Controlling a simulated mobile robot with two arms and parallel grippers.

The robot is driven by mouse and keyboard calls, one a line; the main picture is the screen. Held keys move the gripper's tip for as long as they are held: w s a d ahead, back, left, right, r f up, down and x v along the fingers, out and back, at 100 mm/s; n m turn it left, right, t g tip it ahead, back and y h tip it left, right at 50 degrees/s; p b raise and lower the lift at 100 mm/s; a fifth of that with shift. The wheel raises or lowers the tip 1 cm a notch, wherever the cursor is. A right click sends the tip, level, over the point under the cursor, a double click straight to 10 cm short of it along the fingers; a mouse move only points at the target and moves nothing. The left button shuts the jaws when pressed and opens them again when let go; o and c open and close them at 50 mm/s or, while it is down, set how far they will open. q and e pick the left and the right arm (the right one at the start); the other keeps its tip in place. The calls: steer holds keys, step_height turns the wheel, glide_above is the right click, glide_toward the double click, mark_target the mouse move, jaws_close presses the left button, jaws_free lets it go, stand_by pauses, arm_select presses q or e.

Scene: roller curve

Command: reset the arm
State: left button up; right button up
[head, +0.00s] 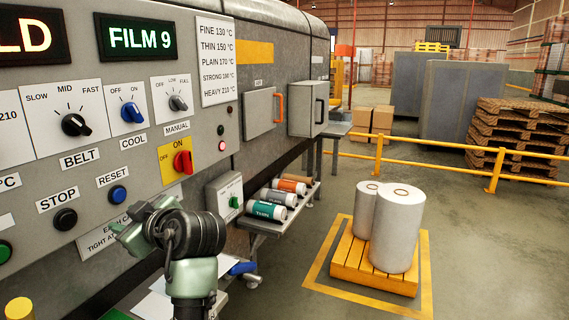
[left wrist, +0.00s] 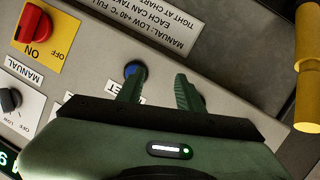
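The blue RESET button (head: 118,194) sits on the grey control panel below the RESET label (head: 113,177). In the left wrist view the blue button (left wrist: 133,69) shows just beyond the tip of one finger, partly hidden by it. My left gripper (head: 125,230) is in front of the panel, below the button in the head view. Its two green fingers (left wrist: 160,88) are apart with nothing held between them. Whether a finger touches the panel cannot be told. My right gripper is not in view.
The black STOP button (head: 65,219) and red MANUAL switch (head: 183,162) flank the button. A yellow post (head: 18,308) stands at lower left. Film rolls (head: 266,210) lie on a shelf; large white rolls (head: 397,230) stand on a yellow pallet.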

arm_select(q)
steer(key=s+f+m+h, duration=0.2)
steer(key=s+f, duration=0.1)
steer(key=f, duration=0.5)
steer(key=s+d+f+m+h, duration=0.1)
steer(key=s+f+m+h, duration=0.1)
steer(key=f, duration=0.6)
steer(key=s+d+f+m+h, duration=0.1)
steer(key=s+f+m, duration=0.3)
steer(key=f, duration=0.5)
steer(key=shift+s+g+h, duration=0.15)
steer(key=shift+g+h, duration=0.15)
steer(key=shift+h, duration=0.3)
steer(key=s+d+f+m+g+h, duration=0.1)
steer(key=s+d+f+m+h, duration=0.2)
steer(key=s, duration=0.5)
steer(key=s+d+f+m+g+h, duration=0.2)
steer(key=s+d+f+m, duration=0.1)
steer(key=s+f, duration=0.4)
steer(key=s+d+f+m+g+h, duration=0.1)
steer(key=s+d+f+m+h, duration=0.2)
steer(key=s, duration=0.6)
step_height(320, 180, down, 26)
steer(key=s+f+g+y, duration=0.1)
steer(key=s+a+f+g, duration=0.1)
steer(key=s+a+f, duration=0.1)
steer(key=s+f, duration=1.3)
steer(key=shift+s+a+f+m+g, duration=0.15)
steer(key=shift+s+f+m+g, duration=0.2)
steer(key=shift+s, duration=0.8)
